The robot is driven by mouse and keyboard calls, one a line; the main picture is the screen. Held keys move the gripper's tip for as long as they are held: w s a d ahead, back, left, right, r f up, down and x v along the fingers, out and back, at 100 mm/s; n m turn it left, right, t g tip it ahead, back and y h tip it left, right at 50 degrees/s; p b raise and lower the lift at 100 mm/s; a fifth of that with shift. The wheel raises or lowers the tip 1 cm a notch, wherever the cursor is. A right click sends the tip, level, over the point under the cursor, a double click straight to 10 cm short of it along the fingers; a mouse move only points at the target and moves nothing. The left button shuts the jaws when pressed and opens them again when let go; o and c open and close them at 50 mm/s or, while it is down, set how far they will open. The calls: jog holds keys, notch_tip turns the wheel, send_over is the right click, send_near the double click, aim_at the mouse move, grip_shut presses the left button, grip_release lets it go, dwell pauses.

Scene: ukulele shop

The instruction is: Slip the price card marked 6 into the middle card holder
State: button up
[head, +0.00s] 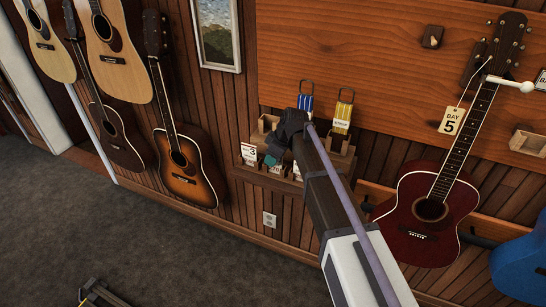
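My gripper (285,138) is a dark shape in front of the small wooden wall rack (262,178), seen from behind, with my arm reaching up to it from below. Its fingers are too small and dark to tell whether they are open or shut, or hold anything. White cards stand along the rack's front. The left one (248,153) seems to read 3; others, one by the gripper (275,169) and one further right (297,172), are partly hidden and unreadable. I cannot make out a card marked 6. I cannot tell which part is the middle card holder.
Blue (305,103) and yellow (342,115) packets hang above the rack. A dark red guitar (415,218) hangs at right, with a "BAY 5" tag (451,121) beside its neck. A small wooden holder (528,143) is at far right. Several guitars hang at left.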

jog(key=p+v, duration=0.9)
jog(key=v, duration=0.1)
jog(key=shift+s+r+p, duration=0.2)
jog(key=shift+r+p, duration=0.1)
jog(key=shift+r, duration=0.1)
jog(key=s+d+f+m+h+b, duration=0.1)
jog(key=s+d+m+h, duration=0.1)
jog(key=s+d+m, duration=0.5)
jog(key=s+d+f+m+g+h+b, duration=0.1)
jog(key=s+d+f+m+h, duration=0.1)
jog(key=s+d+m, duration=0.4)
jog(key=s+d, duration=0.4)
jog(key=s, duration=0.6)
jog(key=shift+s+d+f+m+g, duration=0.2)
jog(key=shift+s+m+g, duration=0.1)
jog(key=shift+m, duration=0.1)
jog(key=shift+o, duration=0.5)
jog(key=shift+r, duration=0.3)
jog(key=shift+w, duration=0.1)
